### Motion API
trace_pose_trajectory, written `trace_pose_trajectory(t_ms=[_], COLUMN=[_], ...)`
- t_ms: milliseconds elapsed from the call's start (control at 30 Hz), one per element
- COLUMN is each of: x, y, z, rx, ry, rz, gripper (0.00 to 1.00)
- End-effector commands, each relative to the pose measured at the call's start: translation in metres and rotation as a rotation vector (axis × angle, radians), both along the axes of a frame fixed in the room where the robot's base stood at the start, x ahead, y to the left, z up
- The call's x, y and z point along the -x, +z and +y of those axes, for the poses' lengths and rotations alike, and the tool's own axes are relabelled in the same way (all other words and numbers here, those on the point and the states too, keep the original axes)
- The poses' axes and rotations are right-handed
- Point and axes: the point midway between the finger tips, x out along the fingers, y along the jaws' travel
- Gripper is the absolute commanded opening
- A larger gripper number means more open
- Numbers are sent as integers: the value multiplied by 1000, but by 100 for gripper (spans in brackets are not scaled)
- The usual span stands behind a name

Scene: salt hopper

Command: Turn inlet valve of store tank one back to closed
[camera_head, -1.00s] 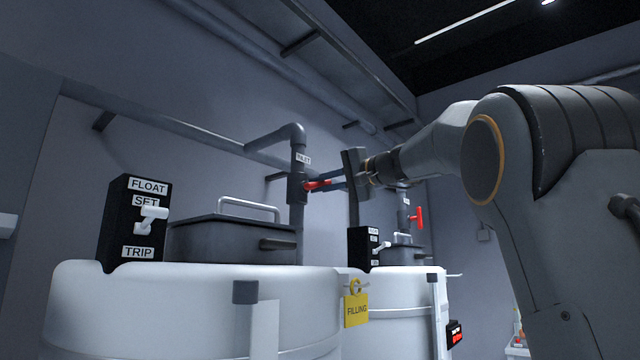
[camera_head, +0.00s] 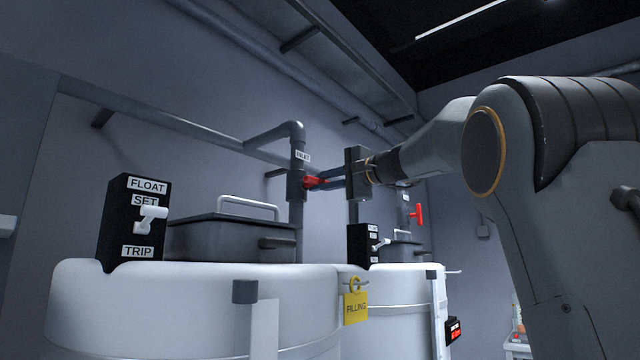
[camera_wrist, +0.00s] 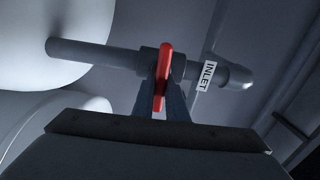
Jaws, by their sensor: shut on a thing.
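The inlet valve's red handle (camera_head: 314,183) sticks out to the right from the dark valve body (camera_head: 297,186) on the near tank's upright pipe. My gripper (camera_head: 328,182) reaches it from the right and is shut on the handle. In the wrist view the red handle (camera_wrist: 163,78) stands between my two fingers (camera_wrist: 163,98), set across the pipe (camera_wrist: 100,54). The white INLET label (camera_wrist: 207,75) is beside the valve there.
A black FLOAT box (camera_head: 134,220) with a white lever and a grey hatch (camera_head: 215,240) with a handle stand on the near tank. A second tank (camera_head: 395,310) with another red valve handle (camera_head: 417,215) is behind. Pipes run along the wall.

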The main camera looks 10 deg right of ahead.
Motion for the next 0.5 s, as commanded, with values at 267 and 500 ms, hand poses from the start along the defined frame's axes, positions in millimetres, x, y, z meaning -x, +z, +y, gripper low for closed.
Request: trace_pose_trajectory(t_ms=[267, 500], x=[0, 1], y=[0, 0], z=[0, -1], rx=[1, 1], ry=[-1, -1], rz=[-1, -1], gripper=[31, 31])
